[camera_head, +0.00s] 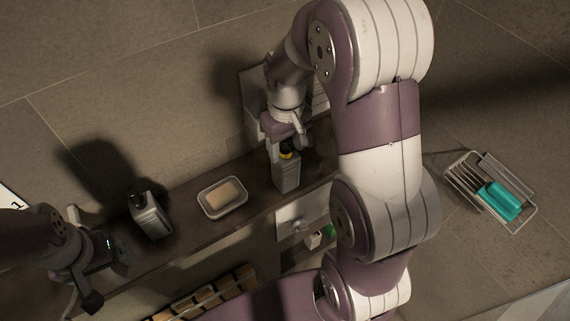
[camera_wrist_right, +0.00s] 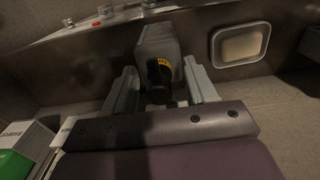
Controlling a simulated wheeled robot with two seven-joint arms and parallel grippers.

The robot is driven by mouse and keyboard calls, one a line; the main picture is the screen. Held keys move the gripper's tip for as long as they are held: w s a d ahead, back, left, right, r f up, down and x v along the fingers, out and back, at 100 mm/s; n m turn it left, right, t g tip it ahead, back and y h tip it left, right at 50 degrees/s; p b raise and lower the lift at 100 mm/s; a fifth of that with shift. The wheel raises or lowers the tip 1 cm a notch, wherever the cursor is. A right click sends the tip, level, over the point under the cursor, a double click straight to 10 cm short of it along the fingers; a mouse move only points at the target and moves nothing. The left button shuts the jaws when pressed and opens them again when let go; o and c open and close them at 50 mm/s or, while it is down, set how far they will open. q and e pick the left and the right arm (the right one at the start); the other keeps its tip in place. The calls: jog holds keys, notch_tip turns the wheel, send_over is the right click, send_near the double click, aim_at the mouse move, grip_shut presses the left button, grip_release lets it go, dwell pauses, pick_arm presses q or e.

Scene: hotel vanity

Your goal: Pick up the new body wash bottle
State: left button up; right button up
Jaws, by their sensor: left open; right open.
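A grey bottle with a dark top and a yellow mark (camera_head: 287,174) stands on the dark counter in the head view. It also shows in the right wrist view (camera_wrist_right: 157,45), between my right gripper's fingers. My right gripper (camera_head: 285,146) is open around the bottle's upper end; I cannot tell whether the fingers touch it. A second grey bottle with a dark top (camera_head: 150,217) stands further left on the counter. My left gripper (camera_head: 112,258) is open and empty, lower left of that second bottle. The frames do not clearly show which bottle is the new body wash.
A soap dish (camera_head: 208,211) with a bar of soap (camera_head: 226,194) sits between the bottles. A wire rack (camera_head: 465,166) with a teal item (camera_head: 498,201) is at the right. Small white and green items (camera_head: 314,239) are below the counter. My right arm covers the middle right.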

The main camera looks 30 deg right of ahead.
jog(key=shift+s+d+f, duration=0.15)
jog(key=shift+s+d, duration=0.05)
jog(key=shift+s, duration=0.05)
jog(key=shift+w+a, duration=0.2)
jog(key=shift+w, duration=0.15)
grip_shut()
jog(key=shift+s, duration=0.1)
jog(key=shift+d, duration=0.1)
